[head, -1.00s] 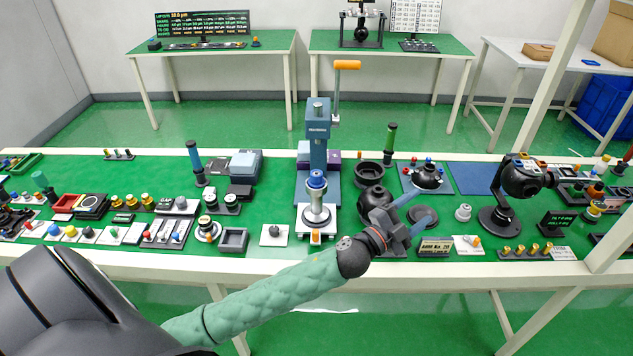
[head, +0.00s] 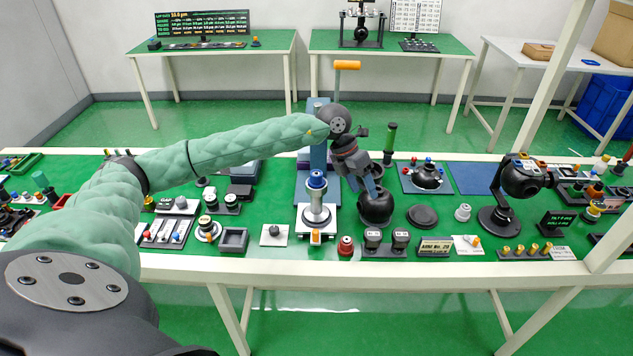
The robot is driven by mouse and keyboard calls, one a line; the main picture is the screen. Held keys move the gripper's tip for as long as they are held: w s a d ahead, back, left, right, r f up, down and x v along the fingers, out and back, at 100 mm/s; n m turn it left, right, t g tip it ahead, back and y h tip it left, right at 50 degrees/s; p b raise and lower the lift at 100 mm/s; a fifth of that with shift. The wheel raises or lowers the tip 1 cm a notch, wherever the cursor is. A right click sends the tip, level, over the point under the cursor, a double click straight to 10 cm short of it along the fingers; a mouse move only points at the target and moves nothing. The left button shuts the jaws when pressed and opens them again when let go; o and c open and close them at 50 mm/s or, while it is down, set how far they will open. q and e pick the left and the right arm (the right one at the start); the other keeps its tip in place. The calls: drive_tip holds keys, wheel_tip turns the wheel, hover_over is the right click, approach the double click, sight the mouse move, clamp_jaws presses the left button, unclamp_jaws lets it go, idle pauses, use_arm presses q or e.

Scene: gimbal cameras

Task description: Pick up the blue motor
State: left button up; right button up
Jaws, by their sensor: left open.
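A blue-topped cylinder (head: 317,180) stands upright on the silver stage of the press in the middle of the table; it is the clearest blue part that could be the motor. Smaller blue parts also show, one on the black dome (head: 427,178) to the right, so I cannot tell for certain which is the blue motor. My left gripper (head: 374,190) is open, to the right of the press, its fingers pointing down over a black ball-shaped housing (head: 376,209). Whether the fingers touch the housing is unclear. My right gripper is out of view.
The press (head: 317,158), with its orange-ended lever (head: 346,65), stands upright left of my gripper. A green-handled tool (head: 390,138) stands close behind it. A black gimbal (head: 519,180) stands farther right. Small parts crowd the table's front; the blue mat (head: 472,178) is clear.

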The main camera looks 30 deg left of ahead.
sight(316, 173)
use_arm(q)
drive_tip(key=a+r+y, duration=0.1)
drive_tip(key=a+y, duration=0.1)
drive_tip(key=a, duration=0.3)
drive_tip(key=a+r+n+y, duration=0.1)
drive_tip(key=a, duration=0.4)
drive_tip(key=a+r+y, duration=0.1)
drive_tip(key=a+y, duration=0.1)
drive_tip(key=a, duration=0.3)
drive_tip(key=shift+w+r+g+y, duration=0.3)
drive_tip(key=shift+w+r, duration=0.05)
drive_tip(key=shift+r, duration=0.05)
drive_tip(key=shift+a+f+p, duration=0.15)
drive_tip(key=shift+f+p, duration=0.35)
drive_tip(key=shift+f, duration=0.65)
drive_tip(key=shift+w+f+p, duration=0.1)
drive_tip(key=shift+f+p, duration=0.1)
drive_tip(key=shift+p, duration=0.25)
drive_tip(key=f+p, duration=0.3)
drive_tip(key=f, duration=0.1)
drive_tip(key=shift+w, duration=0.35)
drive_tip(key=shift+f, duration=0.45)
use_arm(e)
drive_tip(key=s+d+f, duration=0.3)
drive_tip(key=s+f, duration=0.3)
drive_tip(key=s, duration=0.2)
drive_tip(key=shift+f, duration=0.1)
